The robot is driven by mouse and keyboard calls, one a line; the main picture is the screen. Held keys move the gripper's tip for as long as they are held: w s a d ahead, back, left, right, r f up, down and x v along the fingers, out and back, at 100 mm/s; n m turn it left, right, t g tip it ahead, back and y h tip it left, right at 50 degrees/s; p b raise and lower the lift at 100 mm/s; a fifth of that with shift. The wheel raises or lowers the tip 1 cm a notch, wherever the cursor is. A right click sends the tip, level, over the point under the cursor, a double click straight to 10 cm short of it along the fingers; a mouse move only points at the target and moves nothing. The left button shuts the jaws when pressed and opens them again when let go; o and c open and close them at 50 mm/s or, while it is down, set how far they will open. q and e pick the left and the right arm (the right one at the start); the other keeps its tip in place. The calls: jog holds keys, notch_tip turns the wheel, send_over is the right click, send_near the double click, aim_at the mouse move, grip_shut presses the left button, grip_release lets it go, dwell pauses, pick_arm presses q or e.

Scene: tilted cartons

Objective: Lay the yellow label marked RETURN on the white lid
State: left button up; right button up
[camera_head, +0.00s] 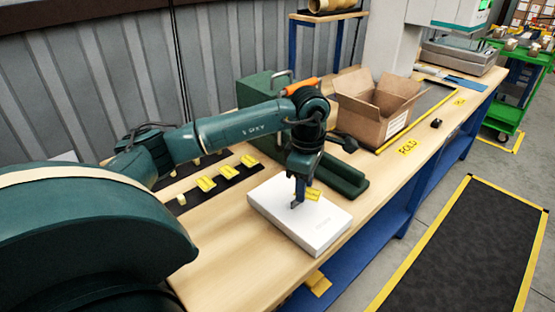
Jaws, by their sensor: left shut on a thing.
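The white lid (276,206) is the top of a flat white box on the wooden bench, with faint grey print near its right side. My left gripper (298,204) points down over the middle of the lid. It is shut on a yellow label (313,194), which sticks out to the right of the fingers. The label's print is too small to read. I cannot tell whether the label touches the lid. My right gripper is not in view.
More yellow labels (206,183) lie on a dark strip left of the box. A green machine (345,177) stands close behind the lid. An open cardboard carton (372,107) stands farther right. The bench (236,255) is clear in front of the strip.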

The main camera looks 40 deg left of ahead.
aim_at(278, 194)
pick_arm(q)
jog(key=a+n, duration=0.3)
jog(key=n, duration=0.1)
jog(key=w+a+n, duration=0.1)
jog(key=a+n, duration=0.2)
jog(key=n, duration=0.2)
jog(key=a+f+n, duration=0.1)
jog(key=a+n, duration=0.2)
jog(key=n, duration=0.1)
jog(key=shift+w+a+b, duration=0.15)
jog(key=shift+a+b, duration=0.05)
jog(key=shift+b, duration=0.1)
notch_tip(278, 194, down, 2)
jog(key=shift+f+b, duration=0.25)
jog(key=shift+b, duration=0.85)
jog(key=shift+f+b, duration=0.6)
jog(key=shift+f, duration=0.15)
jog(key=shift+f+b, duration=0.5)
jog(key=shift+f, duration=0.15)
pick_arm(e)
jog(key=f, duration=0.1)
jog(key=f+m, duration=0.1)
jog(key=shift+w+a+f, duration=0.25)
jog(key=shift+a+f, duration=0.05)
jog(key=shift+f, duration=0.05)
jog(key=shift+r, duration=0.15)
pick_arm(q)
jog(key=shift+f, duration=0.15)
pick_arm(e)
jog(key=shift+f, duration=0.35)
